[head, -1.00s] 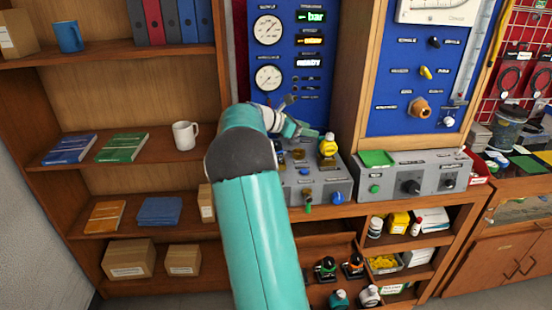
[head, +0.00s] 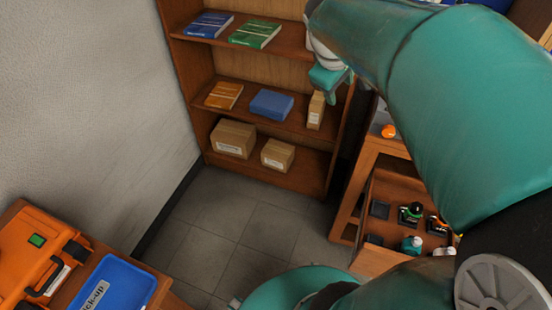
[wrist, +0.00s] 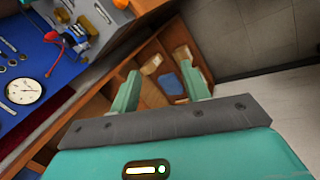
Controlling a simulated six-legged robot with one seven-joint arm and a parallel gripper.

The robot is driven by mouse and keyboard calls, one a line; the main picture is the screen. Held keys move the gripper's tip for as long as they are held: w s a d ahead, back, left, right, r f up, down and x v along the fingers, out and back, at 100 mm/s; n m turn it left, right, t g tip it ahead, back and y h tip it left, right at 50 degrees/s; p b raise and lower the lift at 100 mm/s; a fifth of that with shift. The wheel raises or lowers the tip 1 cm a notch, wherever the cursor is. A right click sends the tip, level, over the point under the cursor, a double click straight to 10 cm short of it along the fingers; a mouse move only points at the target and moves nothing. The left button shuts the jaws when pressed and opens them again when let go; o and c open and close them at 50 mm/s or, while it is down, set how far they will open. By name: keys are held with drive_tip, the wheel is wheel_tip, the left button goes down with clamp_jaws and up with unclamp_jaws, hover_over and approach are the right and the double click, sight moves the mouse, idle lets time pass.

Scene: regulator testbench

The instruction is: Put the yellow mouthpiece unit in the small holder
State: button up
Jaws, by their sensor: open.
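I cannot make out the yellow mouthpiece unit for certain in either current view; the bench top is mostly cut off or hidden by my arm in the head view. I cannot identify the small holder either. My gripper (wrist: 164,78) is open and empty in the wrist view, its two teal fingers apart, with the bookshelf beyond them. In the head view part of my gripper (head: 334,88) shows in front of the shelf's right side. In the wrist view a grey bench console (wrist: 98,20) lies at upper left, with a small orange-yellow part (wrist: 121,3) at the top edge.
A bookshelf (head: 325,165) with books and boxes stands at the back. A wooden cubby (head: 385,185) with several small dark, teal and white units is at right. At lower left are an orange case (head: 30,245) and a blue tray (head: 135,282). The tiled floor between is clear.

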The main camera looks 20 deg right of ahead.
drive_tip(key=s+a+f+m+t+y, duration=0.1)
drive_tip(key=s+a, duration=0.4)
drive_tip(key=a, duration=0.5)
drive_tip(key=s+a+f+m+t+y, duration=0.2)
drive_tip(key=s+a, duration=0.4)
drive_tip(key=a, duration=0.3)
drive_tip(key=shift+a+f+m+y, duration=0.35)
drive_tip(key=shift+f+m+y, duration=0.25)
drive_tip(key=shift+y, duration=0.3)
drive_tip(key=shift+c, duration=1.1)
drive_tip(key=shift+d, duration=0.1)
